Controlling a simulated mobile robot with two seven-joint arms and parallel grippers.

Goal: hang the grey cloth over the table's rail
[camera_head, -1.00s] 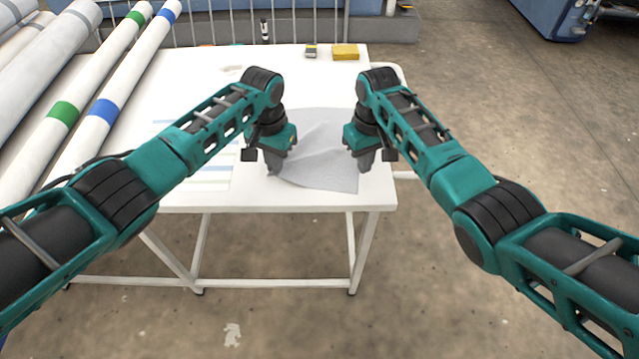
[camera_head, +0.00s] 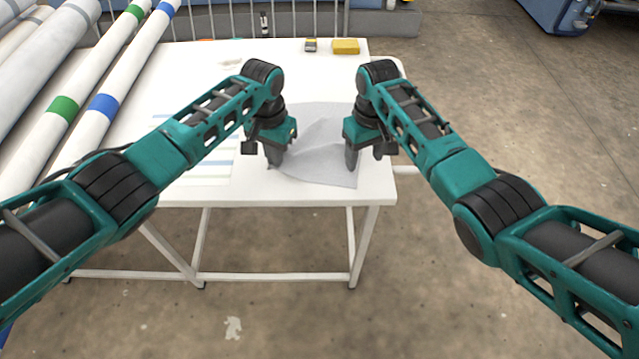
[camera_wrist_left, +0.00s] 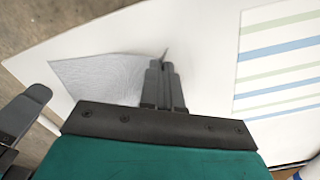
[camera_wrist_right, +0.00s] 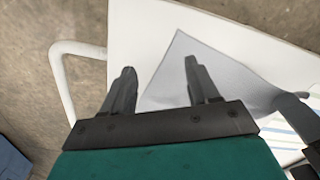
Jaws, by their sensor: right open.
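The grey cloth (camera_head: 322,165) lies on the white table top near its front right corner, with a crease running up from my left gripper. My left gripper (camera_head: 274,163) is at the cloth's left side. In the left wrist view its fingers (camera_wrist_left: 164,68) are together with a thin grey fold at their tips, beside the cloth (camera_wrist_left: 95,78). My right gripper (camera_head: 352,164) is over the cloth's right side. In the right wrist view its fingers (camera_wrist_right: 160,66) are apart, with a cloth edge (camera_wrist_right: 168,75) showing between them. The table's white rail (camera_head: 402,72) is at its right side, partly hidden by my right arm.
The rail also shows in the right wrist view (camera_wrist_right: 60,80). A yellow block (camera_head: 345,46) and a small grey item (camera_head: 311,45) lie at the table's back. Long rolls (camera_head: 98,115) fill the left side. Floor right of the table is clear.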

